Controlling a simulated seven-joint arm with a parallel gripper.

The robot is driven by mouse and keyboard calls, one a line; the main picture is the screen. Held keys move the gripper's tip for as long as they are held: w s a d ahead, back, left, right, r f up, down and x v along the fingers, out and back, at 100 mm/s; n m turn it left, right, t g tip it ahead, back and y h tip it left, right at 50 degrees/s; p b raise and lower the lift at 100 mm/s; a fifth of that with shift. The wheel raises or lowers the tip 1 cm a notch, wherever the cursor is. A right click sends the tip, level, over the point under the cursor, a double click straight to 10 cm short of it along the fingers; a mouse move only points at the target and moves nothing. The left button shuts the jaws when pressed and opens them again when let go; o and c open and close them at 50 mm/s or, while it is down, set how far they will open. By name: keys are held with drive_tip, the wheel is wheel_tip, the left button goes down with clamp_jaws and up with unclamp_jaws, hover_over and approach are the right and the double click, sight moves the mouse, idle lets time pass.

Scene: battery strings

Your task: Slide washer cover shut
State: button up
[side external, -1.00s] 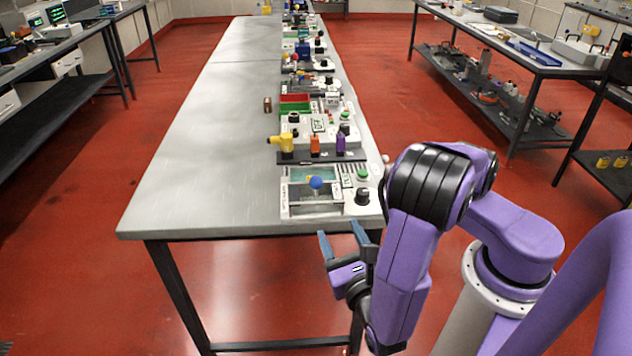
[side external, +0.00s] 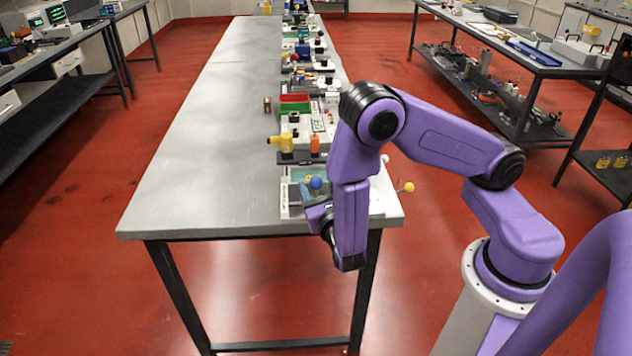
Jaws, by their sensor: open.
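The washer station (side external: 288,205) is a white-framed unit at the near end of the long grey table. A greenish window (side external: 300,173) shows at its back. A blue ball knob (side external: 316,182) stands up from it and looks like the cover's handle. My gripper (side external: 310,188) is open, low over the station, with a blue-grey finger just left of the knob. I cannot tell whether it touches the knob. The other finger and much of the station's middle and right are hidden behind my arm. How far the cover is open cannot be made out.
Just behind are a yellow fitting (side external: 281,143) and an orange block (side external: 314,144). More stations line the table's right side. The table's left half (side external: 200,165) is clear.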

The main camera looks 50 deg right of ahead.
drive_tip(key=shift+x, duration=0.95)
clamp_jaws()
drive_tip(key=shift+s+d+x, duration=0.15)
drive_tip(key=shift+d+x, duration=0.05)
drive_tip(key=shift+x, duration=1.15)
drive_tip(key=shift+s+d+x, duration=0.15)
drive_tip(key=shift+d+x, duration=0.05)
drive_tip(key=shift+x, duration=1.15)
drive_tip(key=shift+s+d+x, duration=0.1)
drive_tip(key=shift+d+x, duration=0.1)
drive_tip(key=shift+x, duration=1.15)
drive_tip(key=shift+d+r, duration=0.1)
drive_tip(key=shift+r, duration=0.05)
unclamp_jaws()
